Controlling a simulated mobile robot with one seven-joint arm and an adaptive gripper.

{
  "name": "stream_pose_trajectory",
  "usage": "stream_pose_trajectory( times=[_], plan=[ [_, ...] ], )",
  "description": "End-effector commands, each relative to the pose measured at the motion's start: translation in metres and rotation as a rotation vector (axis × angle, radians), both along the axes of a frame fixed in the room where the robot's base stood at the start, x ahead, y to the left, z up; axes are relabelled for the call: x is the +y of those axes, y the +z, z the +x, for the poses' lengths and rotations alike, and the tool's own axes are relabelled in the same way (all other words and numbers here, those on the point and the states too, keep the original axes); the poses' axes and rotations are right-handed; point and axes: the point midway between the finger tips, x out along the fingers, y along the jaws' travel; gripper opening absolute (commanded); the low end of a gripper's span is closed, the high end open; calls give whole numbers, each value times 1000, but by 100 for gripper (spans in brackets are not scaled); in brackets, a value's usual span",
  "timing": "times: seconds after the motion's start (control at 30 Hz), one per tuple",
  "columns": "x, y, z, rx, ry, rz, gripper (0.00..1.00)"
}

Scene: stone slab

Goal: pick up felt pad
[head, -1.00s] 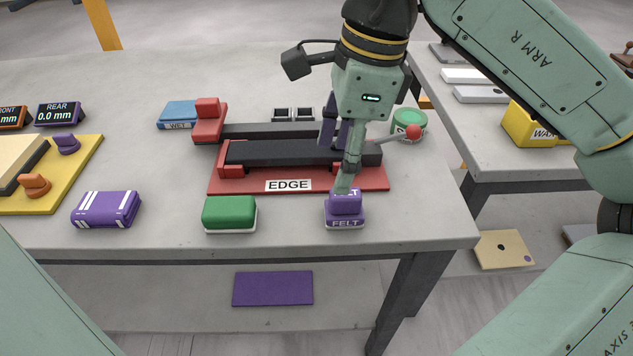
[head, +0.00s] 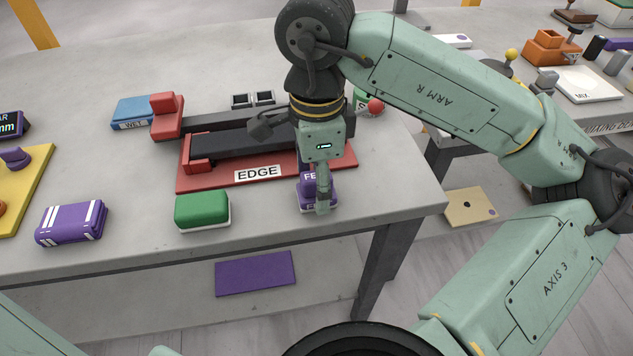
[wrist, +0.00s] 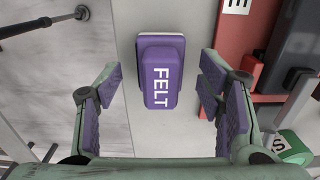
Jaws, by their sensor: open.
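The felt pad is a purple block with a white FELT label. In the head view the felt pad (head: 331,190) sits near the table's front right, partly hidden behind my gripper (head: 318,208). In the wrist view the felt pad (wrist: 161,72) lies ahead of the fingertips, between the lines of the two fingers. My gripper (wrist: 155,88) is open and empty, its purple-padded fingers wide apart on either side of the pad. I cannot tell the exact height of the fingers over the table.
A red EDGE fixture (head: 215,182) with a black bar stands just behind the pad. A green block (head: 202,211) and a purple striped block (head: 72,222) lie to the left. A blue WET block (head: 131,112) is farther back. The table's front edge is close to the pad.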

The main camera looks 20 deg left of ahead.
Motion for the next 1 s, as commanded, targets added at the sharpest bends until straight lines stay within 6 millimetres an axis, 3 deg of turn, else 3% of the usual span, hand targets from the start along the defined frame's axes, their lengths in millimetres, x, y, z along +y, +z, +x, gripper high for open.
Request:
stream_pose_trajectory(
  times=[0.13,0.4,1.0],
  plan=[
    [0,-14,0,0,0,2,62],
    [0,-16,0,-1,0,2,60],
    [0,-16,0,0,0,1,20]
  ],
)
